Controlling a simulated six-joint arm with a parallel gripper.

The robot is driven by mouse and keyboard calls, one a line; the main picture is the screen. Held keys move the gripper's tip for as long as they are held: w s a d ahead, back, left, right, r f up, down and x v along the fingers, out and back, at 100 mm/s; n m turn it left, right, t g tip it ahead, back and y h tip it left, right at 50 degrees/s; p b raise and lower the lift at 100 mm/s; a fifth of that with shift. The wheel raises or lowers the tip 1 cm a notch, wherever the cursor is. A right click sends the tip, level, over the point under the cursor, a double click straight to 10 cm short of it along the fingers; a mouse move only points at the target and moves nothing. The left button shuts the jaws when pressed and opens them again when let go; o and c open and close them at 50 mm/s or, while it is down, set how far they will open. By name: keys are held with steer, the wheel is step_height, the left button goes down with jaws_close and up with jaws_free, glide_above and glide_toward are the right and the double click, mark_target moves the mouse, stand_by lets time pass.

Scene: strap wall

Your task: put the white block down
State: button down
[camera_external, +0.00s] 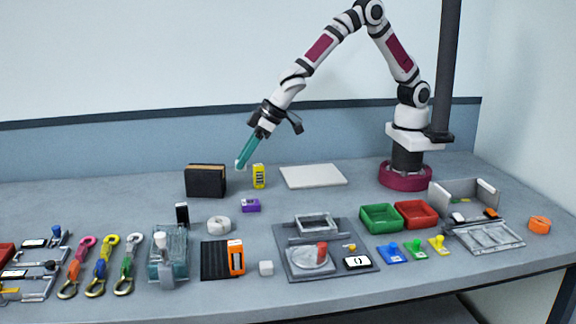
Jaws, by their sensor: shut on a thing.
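My gripper (241,160) hangs high over the back left of the table, with long teal fingers slanting down to the left. It is shut on a small pale thing at the fingertips, which looks like the white block (239,164). Most of it is hidden by the fingers and it is too small to make out clearly. It appears above the table, in front of the blue wall band. Another small white cube (266,268) sits on the table near the front, apart from my gripper.
A black box (205,181) and a yellow item (259,176) stand below my gripper. A white flat panel (313,176) lies to the right. A purple block (251,205), a white ring (219,225) and a grey fixture board (290,264) are nearer. Bare table lies at back left.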

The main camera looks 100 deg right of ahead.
steer(key=d+r+m+h, duration=0.1)
steer(key=d+r+m, duration=0.15)
steer(key=d, duration=0.85)
steer(key=d+r+m+h, duration=0.1)
steer(key=d+r, duration=0.3)
steer(key=d, duration=0.8)
glide_above(210, 166)
steer(key=s, duration=0.2)
steer(key=shift+g, duration=0.3)
steer(key=f, duration=0.6)
steer(key=shift+s+a+f, duration=0.2)
steer(key=shift+a+f, duration=0.05)
steer(key=shift+a, duration=0.15)
step_height(210, 166, down, 4)
steer(key=shift+w+a+f, duration=0.1)
steer(key=shift+a, duration=0.05)
steer(key=shift+f, duration=0.1)
steer(key=c, duration=0.6)
jaws_free()
